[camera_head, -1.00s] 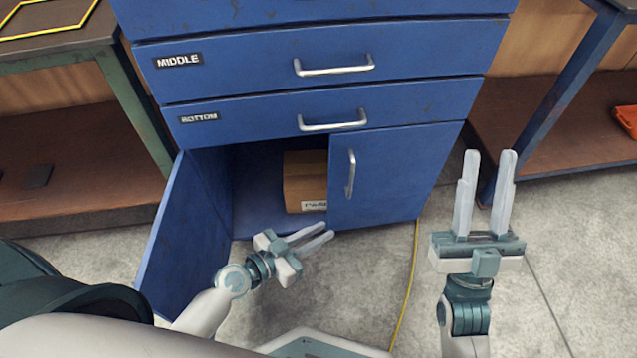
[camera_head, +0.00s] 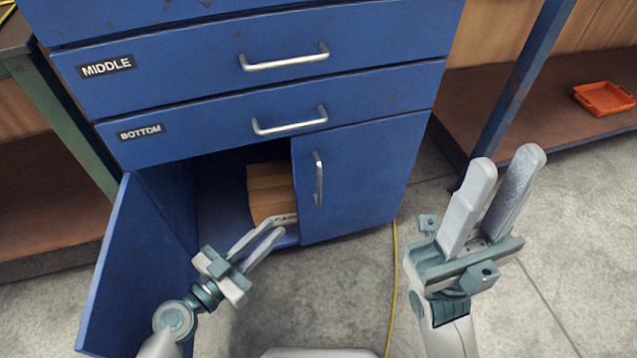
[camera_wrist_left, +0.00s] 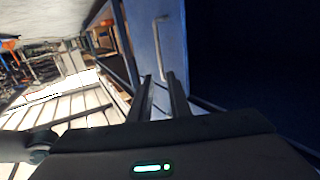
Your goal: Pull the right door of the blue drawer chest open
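The blue drawer chest (camera_head: 200,100) stands ahead of me. Its right door (camera_head: 355,180) is shut, with an upright silver handle (camera_head: 318,180). Its left door (camera_head: 135,270) stands open to the left. My left gripper (camera_head: 262,240) is open and empty, in front of the open left compartment and below left of the handle. In the left wrist view the fingers of this gripper (camera_wrist_left: 160,88) are apart, with a blue door and its handle (camera_wrist_left: 160,50) beyond them. My right gripper (camera_head: 502,172) is open and empty, to the right of the chest.
A cardboard box (camera_head: 270,190) sits inside the open left compartment. A yellow cable (camera_head: 393,290) lies on the floor between my grippers. A bench with an orange tray (camera_head: 603,98) is at the right. Another bench (camera_head: 40,190) is at the left.

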